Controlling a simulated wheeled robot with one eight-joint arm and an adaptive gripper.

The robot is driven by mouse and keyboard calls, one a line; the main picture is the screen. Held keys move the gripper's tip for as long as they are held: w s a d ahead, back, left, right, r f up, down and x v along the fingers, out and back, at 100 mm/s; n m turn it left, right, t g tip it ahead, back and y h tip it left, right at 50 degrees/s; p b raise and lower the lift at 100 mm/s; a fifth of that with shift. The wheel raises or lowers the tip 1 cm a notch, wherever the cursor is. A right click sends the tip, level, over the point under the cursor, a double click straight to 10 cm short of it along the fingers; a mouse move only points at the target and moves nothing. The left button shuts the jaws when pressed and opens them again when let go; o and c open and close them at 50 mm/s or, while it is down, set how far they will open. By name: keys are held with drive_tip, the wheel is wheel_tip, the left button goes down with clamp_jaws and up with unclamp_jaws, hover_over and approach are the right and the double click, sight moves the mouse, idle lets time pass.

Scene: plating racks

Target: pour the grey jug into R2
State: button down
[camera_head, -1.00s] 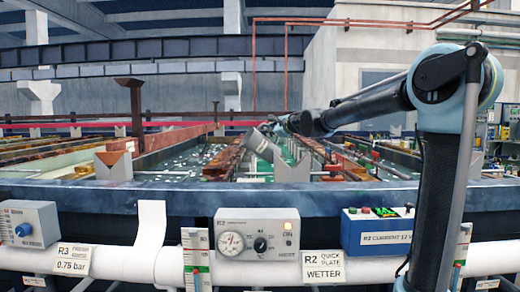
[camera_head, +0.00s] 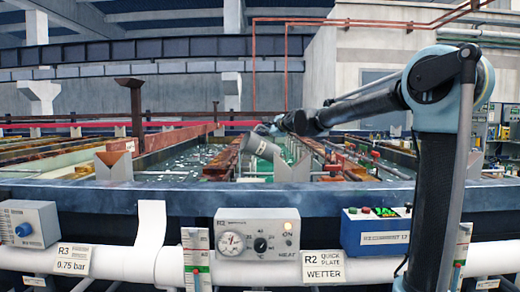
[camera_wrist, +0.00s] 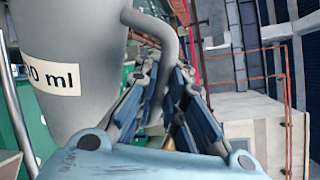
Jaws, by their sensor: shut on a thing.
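The grey jug (camera_head: 259,147) hangs over the tank area behind the R2 panel, tilted with its mouth end toward the left. It also shows large in the wrist view (camera_wrist: 68,60), with part of a "ml" label visible. My gripper (camera_head: 277,128) is shut on the jug's handle; its blue linkage fingers (camera_wrist: 168,95) close around the handle in the wrist view. The R2 sign (camera_head: 323,267) is on the white pipe at the front, and the long tank's dark blue rim (camera_head: 350,198) runs behind it. I cannot tell whether liquid leaves the jug.
A grey V-shaped bracket (camera_head: 293,168) stands on the rim just right of the jug, and another (camera_head: 114,166) stands further left. Copper-coloured bars (camera_head: 221,163) run along the tanks. The R2 gauge box (camera_head: 257,240) and a blue control box (camera_head: 376,232) stand in front.

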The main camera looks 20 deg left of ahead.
idle(0.4)
drive_tip(key=shift+s+d, duration=0.35)
drive_tip(key=shift+s, duration=0.15)
idle(0.8)
drive_tip(key=shift+w+a+f+n, duration=0.1)
drive_tip(key=shift+a+f+n, duration=0.15)
drive_tip(key=shift+a+n, duration=0.65)
drive_tip(key=shift+s+d, duration=0.25)
drive_tip(key=shift+s, duration=0.25)
idle(0.8)
